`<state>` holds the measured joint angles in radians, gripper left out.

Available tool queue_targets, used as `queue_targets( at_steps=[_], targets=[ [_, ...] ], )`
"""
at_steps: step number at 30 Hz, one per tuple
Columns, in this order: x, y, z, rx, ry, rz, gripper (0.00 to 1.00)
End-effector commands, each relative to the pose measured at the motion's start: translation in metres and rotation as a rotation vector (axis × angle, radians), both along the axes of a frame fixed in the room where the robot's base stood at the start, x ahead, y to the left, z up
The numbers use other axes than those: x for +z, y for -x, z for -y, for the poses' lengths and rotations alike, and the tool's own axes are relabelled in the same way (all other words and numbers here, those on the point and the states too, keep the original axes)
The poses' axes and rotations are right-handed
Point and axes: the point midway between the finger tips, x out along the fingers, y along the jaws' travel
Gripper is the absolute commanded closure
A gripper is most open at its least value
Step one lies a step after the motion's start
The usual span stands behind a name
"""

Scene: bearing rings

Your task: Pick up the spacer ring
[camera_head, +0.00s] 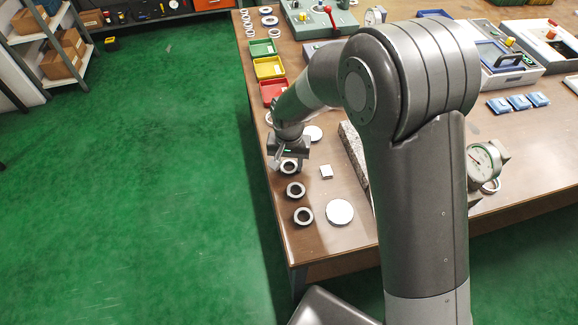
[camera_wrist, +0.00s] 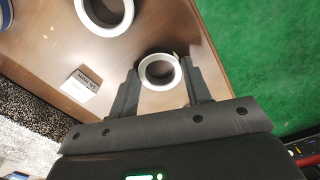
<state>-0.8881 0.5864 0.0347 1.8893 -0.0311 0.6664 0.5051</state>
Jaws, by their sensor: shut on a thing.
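My gripper (camera_head: 289,157) is low over the left edge of the wooden table, pointing down. In the wrist view its two dark fingers (camera_wrist: 163,88) stand on either side of a pale metal ring (camera_wrist: 142,72) with a dark inner band, and are shut on it. This ring also shows just below the gripper in the head view (camera_head: 289,172). I cannot tell whether it touches the table. Two similar dark-and-silver rings lie nearer the front, one in the middle (camera_head: 295,196) and one at the front (camera_head: 303,223). No marking shows which ring is the spacer.
A small white label block (camera_head: 326,171) and a round silver disc (camera_head: 340,212) lie right of the rings. A speckled stone block (camera_head: 353,150) is farther right. Red (camera_head: 272,88), yellow (camera_head: 268,67) and green (camera_head: 262,47) bins stand behind. Left of the table is open floor.

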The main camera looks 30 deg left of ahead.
Motion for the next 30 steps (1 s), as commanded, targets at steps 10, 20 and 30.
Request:
queue_targets(
  at_steps=[10,20,30],
  targets=[
    [0.012,-0.001,-0.001,0.0,-0.002,0.002,0.81],
    [0.064,-0.012,0.035,-0.005,-0.002,0.002,0.81],
    [0.1,-0.03,0.095,-0.003,-0.002,0.001,0.81]
  ],
)
